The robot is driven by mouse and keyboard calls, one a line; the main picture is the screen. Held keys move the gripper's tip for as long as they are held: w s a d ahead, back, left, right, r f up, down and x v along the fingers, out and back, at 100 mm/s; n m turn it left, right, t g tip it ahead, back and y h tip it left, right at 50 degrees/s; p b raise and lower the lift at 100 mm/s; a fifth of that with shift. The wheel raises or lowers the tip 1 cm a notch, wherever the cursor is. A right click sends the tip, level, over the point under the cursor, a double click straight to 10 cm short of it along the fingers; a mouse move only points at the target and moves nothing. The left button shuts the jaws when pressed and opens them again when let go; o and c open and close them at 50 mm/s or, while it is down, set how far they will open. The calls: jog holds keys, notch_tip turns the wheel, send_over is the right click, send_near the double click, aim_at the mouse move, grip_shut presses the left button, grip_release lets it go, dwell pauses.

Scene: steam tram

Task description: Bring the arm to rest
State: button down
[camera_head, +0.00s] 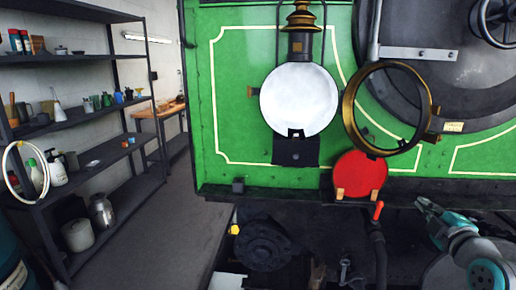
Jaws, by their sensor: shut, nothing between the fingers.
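My gripper (428,208) is at the lower right of the head view, at the end of my grey and teal arm. Its fingers are shut with nothing between them. It points up and left, in front of the dark underside of the green tram. It is apart from the red disc (360,175) to its left and below the open brass ring (432,112). The rest of my arm runs out of view at the bottom right.
A lamp with a white face (299,99) is on the green tram front (238,70). A red-handled lever (377,211) stands left of my gripper. Dark shelves (75,123) with bottles and cans line the left wall. The floor (165,225) between shelves and tram is clear.

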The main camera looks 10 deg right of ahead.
jog(key=s+a+f+m, duration=0.35)
jog(key=a+f, duration=0.25)
jog(key=f, duration=0.3)
jog(key=s+a+f+m+g+y, duration=0.1)
jog(key=s+a+f+m, duration=0.1)
jog(key=s+a+f, duration=0.55)
jog(key=s+a+f+m, duration=0.2)
jog(key=a+f, duration=0.3)
jog(key=f, duration=0.6)
jog(key=s+a+f+m+y, duration=0.1)
jog(key=s+a+f, duration=0.1)
jog(key=s+a, duration=0.35)
jog(key=s+a+f+m, duration=0.2)
jog(key=s+f, duration=0.1)
jog(key=s, duration=0.6)
jog(key=s+a+r+y, duration=0.1)
jog(key=s+a, duration=0.1)
jog(key=s, duration=0.6)
jog(key=s+a+r+m+g+y, duration=0.1)
jog(key=s+a, duration=0.1)
jog(key=s, duration=0.6)
jog(key=shift+r, duration=0.25)
